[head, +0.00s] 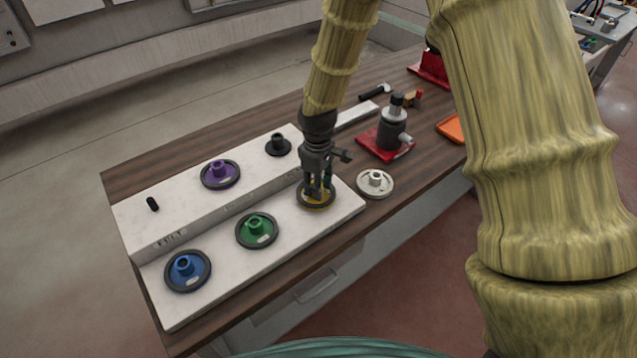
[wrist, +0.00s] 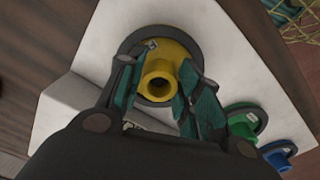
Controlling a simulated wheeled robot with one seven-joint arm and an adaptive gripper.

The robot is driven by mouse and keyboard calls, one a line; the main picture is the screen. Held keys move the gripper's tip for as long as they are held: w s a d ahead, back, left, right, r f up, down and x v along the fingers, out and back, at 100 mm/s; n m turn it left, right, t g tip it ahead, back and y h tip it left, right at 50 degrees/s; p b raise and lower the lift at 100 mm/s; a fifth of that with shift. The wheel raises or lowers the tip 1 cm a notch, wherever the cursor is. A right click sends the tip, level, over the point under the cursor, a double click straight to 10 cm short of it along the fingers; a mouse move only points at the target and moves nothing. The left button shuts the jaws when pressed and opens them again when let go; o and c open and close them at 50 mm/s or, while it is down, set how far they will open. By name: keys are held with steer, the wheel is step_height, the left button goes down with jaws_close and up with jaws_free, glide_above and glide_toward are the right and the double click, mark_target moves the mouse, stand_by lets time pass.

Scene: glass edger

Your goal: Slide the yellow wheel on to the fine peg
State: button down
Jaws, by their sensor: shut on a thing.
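The yellow wheel (head: 314,206) has a dark rim and a raised yellow hub. It is at the right end of the lower step of the white stepped board (head: 205,292). My gripper (head: 318,190) is above it, pointing down. In the wrist view, its teal-padded fingers (wrist: 157,92) are on both sides of the yellow wheel's hub (wrist: 160,78), shut on it. I cannot tell whether the wheel touches the step. A bare black peg (head: 152,204) stands at the left end of the upper step. The labels are too small to read, so I cannot tell whether it is the fine peg.
The lower step also holds a blue wheel (head: 188,270) and a green wheel (head: 257,230). A purple wheel (head: 220,174) and a black wheel (head: 278,147) are on the upper step. A cream wheel (head: 375,184) and a red-based device (head: 386,140) are on the table to the right.

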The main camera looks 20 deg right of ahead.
steer(key=shift+f, duration=0.4)
steer(key=c, duration=0.9)
jaws_free()
step_height(320, 180, up, 12)
steer(key=shift+d, duration=0.1)
